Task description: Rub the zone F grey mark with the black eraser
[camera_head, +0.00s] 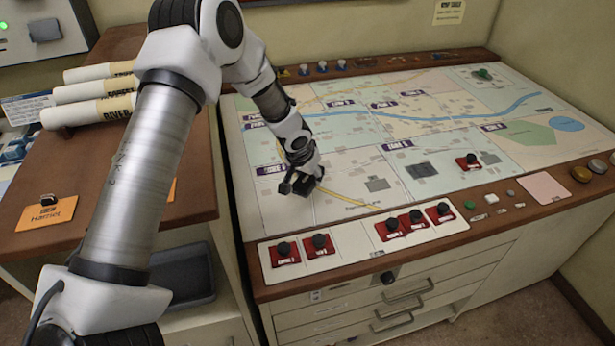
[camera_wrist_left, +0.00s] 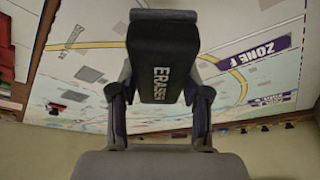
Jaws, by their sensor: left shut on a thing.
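My left gripper (camera_head: 300,180) is over the near left part of the map board (camera_head: 345,205). It is shut on the black eraser (camera_wrist_left: 163,60), whose white ERASER lettering shows in the left wrist view. I cannot tell whether the eraser touches the map. The purple ZONE F label (camera_wrist_left: 253,52) lies right of the eraser in the wrist view. In the head view a purple zone label (camera_head: 270,169) lies just left of the gripper. I cannot pick out the grey mark for sure; the eraser and gripper hide part of this area. My right gripper is not in view.
Several red blocks with black knobs (camera_head: 318,245) stand on the console's front strip, and another red block (camera_head: 468,162) stands on the map. Rolled maps (camera_head: 95,90) lie on the left side table. The map's middle is mostly clear.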

